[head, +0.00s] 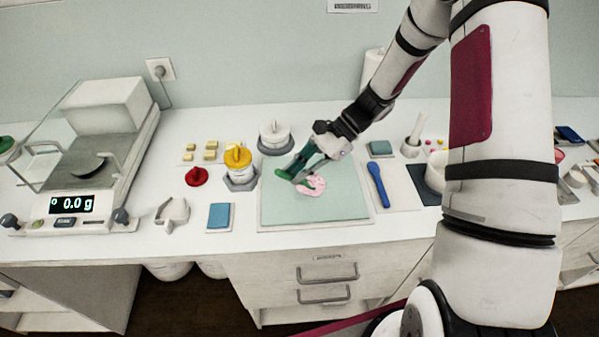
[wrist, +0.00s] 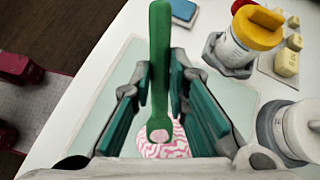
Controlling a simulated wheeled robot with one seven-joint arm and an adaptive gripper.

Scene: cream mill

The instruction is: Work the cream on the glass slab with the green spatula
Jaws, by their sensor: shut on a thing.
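The glass slab (head: 285,212) is a pale green square on the bench in the head view. A pink-and-white swirl of cream (head: 316,188) lies on it near the middle, also seen in the wrist view (wrist: 175,148). My gripper (head: 297,172) reaches down over the slab from the upper right. In the wrist view my gripper (wrist: 160,78) is shut on the green spatula (wrist: 160,45), whose long green shaft runs between the fingers. Its near end lies over the cream and carries a small pink dab. Whether it touches the slab is unclear.
A yellow-lidded jar (head: 239,170) and a white-lidded jar (head: 275,138) stand left of and behind the slab. A blue spatula (head: 378,183) lies right of it. A red knob-like lid (head: 199,176), a blue pad (head: 219,216) and a balance reading 0.0 g (head: 72,204) are farther left.

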